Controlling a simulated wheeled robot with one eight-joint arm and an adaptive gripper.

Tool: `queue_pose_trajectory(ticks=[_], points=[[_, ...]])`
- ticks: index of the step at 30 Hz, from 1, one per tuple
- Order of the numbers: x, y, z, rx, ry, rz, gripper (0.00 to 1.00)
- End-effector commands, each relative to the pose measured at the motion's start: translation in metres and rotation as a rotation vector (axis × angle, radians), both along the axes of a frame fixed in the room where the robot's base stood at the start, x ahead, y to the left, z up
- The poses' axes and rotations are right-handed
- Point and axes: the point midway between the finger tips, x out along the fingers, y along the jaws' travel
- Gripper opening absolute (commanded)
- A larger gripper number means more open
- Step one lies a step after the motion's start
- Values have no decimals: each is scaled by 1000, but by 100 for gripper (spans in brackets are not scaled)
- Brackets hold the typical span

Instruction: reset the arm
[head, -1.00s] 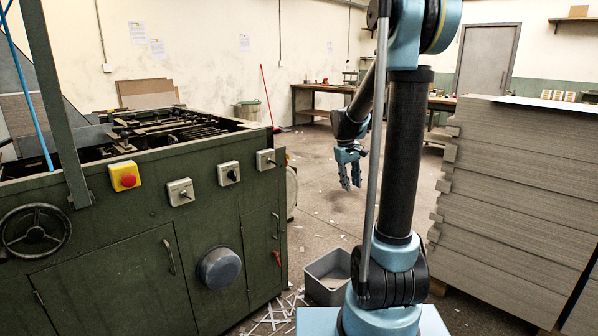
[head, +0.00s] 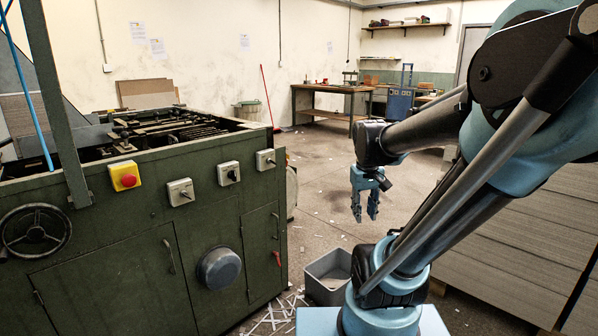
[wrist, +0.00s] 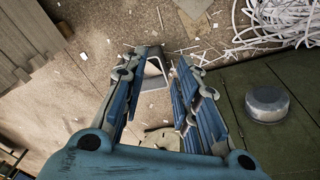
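My gripper (head: 365,207) hangs at the end of my arm in the head view, fingers pointing down, in the open air over the floor behind the grey bin. In the wrist view my gripper (wrist: 160,72) shows its two blue fingers spread apart, with nothing between them. The arm leans to the right and its forearm reaches back left to the wrist. Nothing touches the fingers.
The green feeder machine (head: 105,255) fills the left. A grey bin (head: 327,283) stands on the floor among paper strips. Stacked greyboard (head: 520,240) stands at the right, partly hidden behind my arm. A workbench (head: 320,100) stands at the back. Floor between is open.

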Motion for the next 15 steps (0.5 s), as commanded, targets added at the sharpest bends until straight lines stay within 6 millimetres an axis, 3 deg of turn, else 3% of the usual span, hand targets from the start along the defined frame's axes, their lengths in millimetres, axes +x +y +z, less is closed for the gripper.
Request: queue_pose_trajectory(ticks=[9,15], points=[[-61,4,-34,48,-38,-77,28],[-84,7,-53,73,-56,-116,28]])
